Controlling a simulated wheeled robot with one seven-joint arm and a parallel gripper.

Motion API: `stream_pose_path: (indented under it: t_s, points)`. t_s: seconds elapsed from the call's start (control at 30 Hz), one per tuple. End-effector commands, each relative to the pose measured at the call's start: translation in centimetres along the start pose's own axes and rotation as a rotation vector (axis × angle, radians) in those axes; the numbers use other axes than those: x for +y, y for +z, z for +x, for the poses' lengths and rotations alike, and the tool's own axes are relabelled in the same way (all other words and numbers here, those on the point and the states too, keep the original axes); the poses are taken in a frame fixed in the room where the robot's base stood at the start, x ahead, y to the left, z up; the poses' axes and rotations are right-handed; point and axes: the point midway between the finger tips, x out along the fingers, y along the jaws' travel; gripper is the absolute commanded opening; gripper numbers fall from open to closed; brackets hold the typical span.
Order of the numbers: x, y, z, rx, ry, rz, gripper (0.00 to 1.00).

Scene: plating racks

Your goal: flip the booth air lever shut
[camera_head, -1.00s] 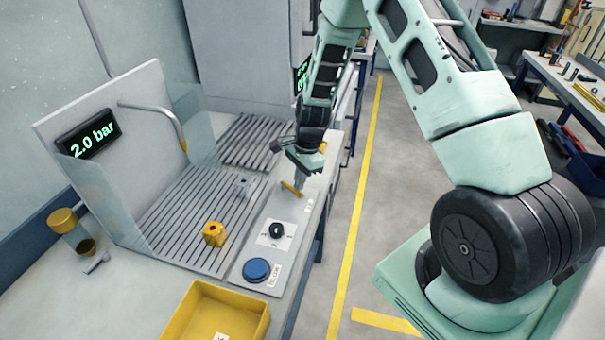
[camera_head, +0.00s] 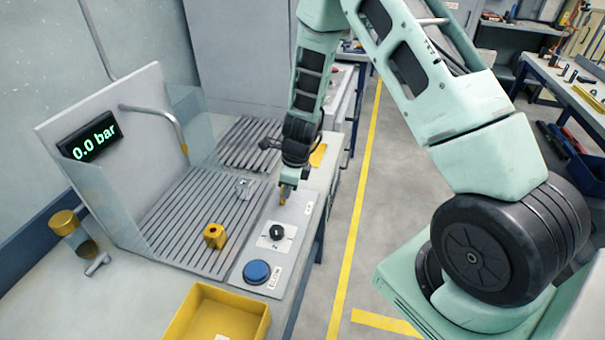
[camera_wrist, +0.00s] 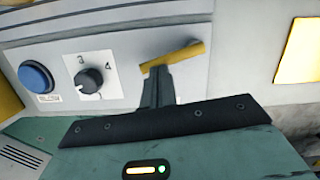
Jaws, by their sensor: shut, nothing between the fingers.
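The booth air lever (camera_wrist: 186,53) is a yellow bar on the grey control panel (camera_wrist: 215,78). In the wrist view it lies aslant just beyond the fingertips of my gripper (camera_wrist: 157,72); I cannot tell whether they touch. In the head view my gripper (camera_head: 287,192) points down over the panel, and only a bit of the yellow lever (camera_head: 282,199) shows beside it. The fingers are shut and empty. The pressure display (camera_head: 93,142) on the booth wall reads 0.0 bar.
A black dial (camera_head: 277,232) and a blue button (camera_head: 257,271) sit on the panel in front of the lever. A yellow block (camera_head: 214,236) and a small metal part (camera_head: 243,187) stand on the slatted grate. A yellow tray (camera_head: 190,320) is at the front.

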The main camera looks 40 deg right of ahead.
Motion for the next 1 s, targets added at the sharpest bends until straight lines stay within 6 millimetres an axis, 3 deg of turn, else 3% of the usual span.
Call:
stream_pose_path:
  t_s: [1.0]
  points:
    - [-1.7,0.3,-0.1,0.0,0.001,-0.004,0.0]
